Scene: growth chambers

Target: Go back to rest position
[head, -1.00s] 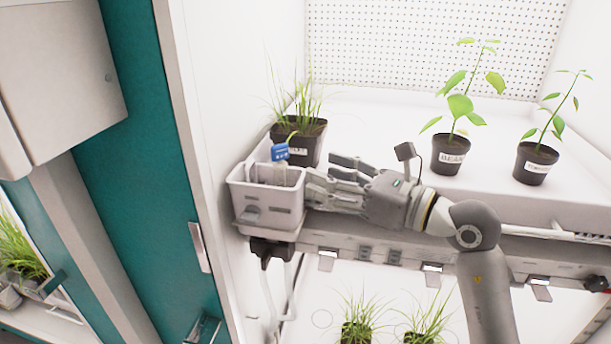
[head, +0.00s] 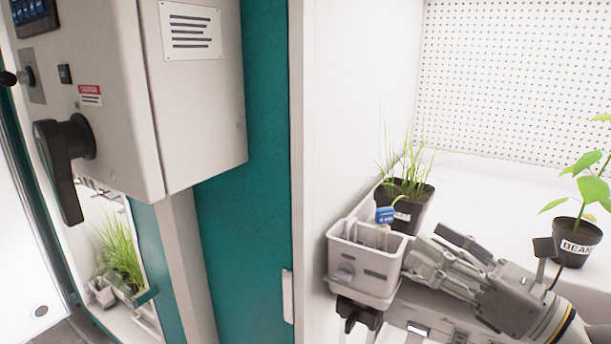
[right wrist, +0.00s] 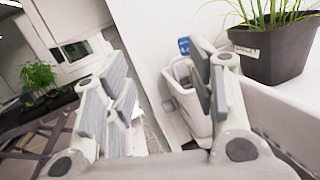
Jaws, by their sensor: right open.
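My right gripper (head: 428,248) is open and empty, just right of a small white caddy (head: 372,274) on the shelf's front edge. I cannot tell whether a finger touches the caddy. In the right wrist view the open fingers (right wrist: 160,75) spread apart, with the caddy (right wrist: 192,112) beyond the right-hand one. A blue-tagged item (head: 385,215) stands in the caddy; its lower part is hidden. My left gripper is not in view.
A dark pot of grass (head: 412,213) stands behind the caddy. A bean pot (head: 578,246) stands on the right of the shelf. A grey control box (head: 205,110) with a black handle (head: 62,160) juts out at left, beside a teal door frame (head: 245,190).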

